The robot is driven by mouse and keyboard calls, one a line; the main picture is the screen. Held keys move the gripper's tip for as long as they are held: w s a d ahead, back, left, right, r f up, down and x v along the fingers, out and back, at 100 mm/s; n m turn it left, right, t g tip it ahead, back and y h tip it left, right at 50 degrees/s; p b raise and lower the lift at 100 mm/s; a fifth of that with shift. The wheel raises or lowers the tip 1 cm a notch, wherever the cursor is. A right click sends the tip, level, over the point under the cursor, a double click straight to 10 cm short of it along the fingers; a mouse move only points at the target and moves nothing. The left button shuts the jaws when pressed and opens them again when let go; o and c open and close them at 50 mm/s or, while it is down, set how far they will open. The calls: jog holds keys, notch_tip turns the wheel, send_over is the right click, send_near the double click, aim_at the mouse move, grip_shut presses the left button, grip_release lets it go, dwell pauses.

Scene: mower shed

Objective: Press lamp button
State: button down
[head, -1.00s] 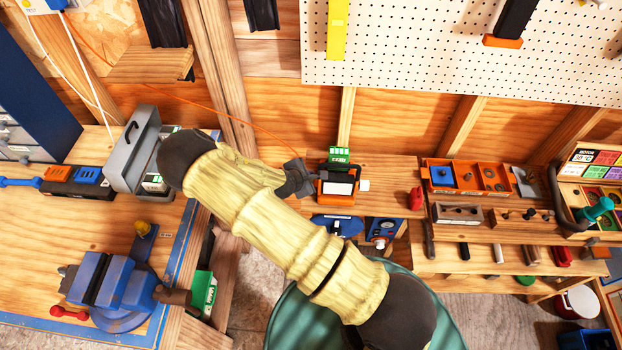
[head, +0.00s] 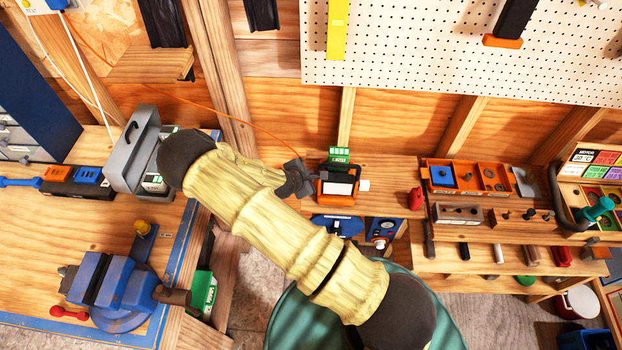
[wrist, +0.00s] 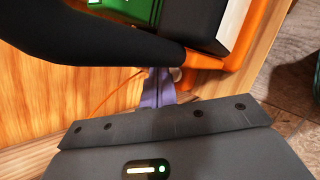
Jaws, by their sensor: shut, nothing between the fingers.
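An orange-framed lamp (head: 322,199) with a pale front panel stands on the wooden ledge against the wall, under a green label. A white knob (head: 363,185) sticks out on its right side. My gripper (head: 309,180) is at the lamp's left side, fingers shut and empty. A black bar (wrist: 90,40) crosses the view and hides part of the lamp.
Below the lamp are a blue device (head: 337,226) and another blue box with a dial (head: 383,231). A red object (head: 415,199) stands to the right. A blue vise (head: 118,290) and a grey toolbox (head: 132,152) are on the left bench. An orange cable runs down the wall behind my gripper.

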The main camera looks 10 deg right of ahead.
jog(key=shift+f, duration=0.1)
dwell(0.3)
jog(key=shift+f+b, duration=0.3)
jog(key=shift+f, duration=0.05)
dwell(0.3)
jog(key=shift+r+p, duration=0.3)
jog(key=shift+r, duration=0.15)
dwell(0.3)
notch_tip(320, 180, up, 6)
jog(key=p, duration=0.4)
jog(key=shift+r+p, duration=0.15)
jog(key=shift+p, duration=0.15)
